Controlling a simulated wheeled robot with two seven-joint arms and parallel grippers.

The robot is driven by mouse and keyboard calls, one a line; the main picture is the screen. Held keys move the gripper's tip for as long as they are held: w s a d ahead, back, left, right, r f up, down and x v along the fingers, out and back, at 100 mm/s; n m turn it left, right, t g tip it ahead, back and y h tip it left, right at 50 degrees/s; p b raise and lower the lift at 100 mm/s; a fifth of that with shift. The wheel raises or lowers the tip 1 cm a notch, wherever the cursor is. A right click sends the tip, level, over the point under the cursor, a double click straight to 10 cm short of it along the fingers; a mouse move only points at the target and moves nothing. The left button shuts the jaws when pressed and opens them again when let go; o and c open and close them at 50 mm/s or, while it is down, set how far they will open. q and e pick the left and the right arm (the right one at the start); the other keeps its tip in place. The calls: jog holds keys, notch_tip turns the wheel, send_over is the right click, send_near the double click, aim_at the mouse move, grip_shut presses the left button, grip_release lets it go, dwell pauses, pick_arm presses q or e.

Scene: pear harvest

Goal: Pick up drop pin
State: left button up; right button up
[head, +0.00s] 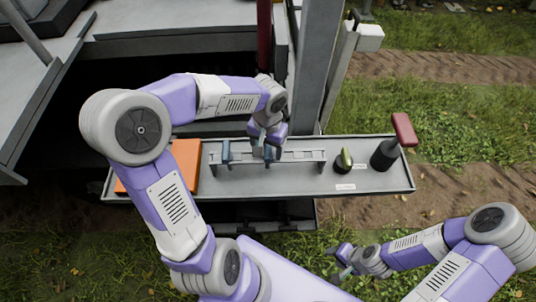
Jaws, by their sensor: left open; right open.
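A small rack (300,157) stands on the grey tray, with a blue-grey upright pin (226,150) at its left end. This looks like a drop pin, though it is small in the view. My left gripper (266,150) is open, pointing down at the middle of the rack, to the right of that pin. A blue-grey piece shows at its fingertips; I cannot tell whether it is a second pin or part of a finger. My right gripper (336,263) is open and empty, low over the grass in front of the tray.
A grey post (319,70) rises behind the tray.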

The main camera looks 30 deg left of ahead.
pick_arm(q)
jog(key=shift+f, duration=0.85)
jog(key=shift+c, duration=0.2)
jog(key=c, duration=1.2)
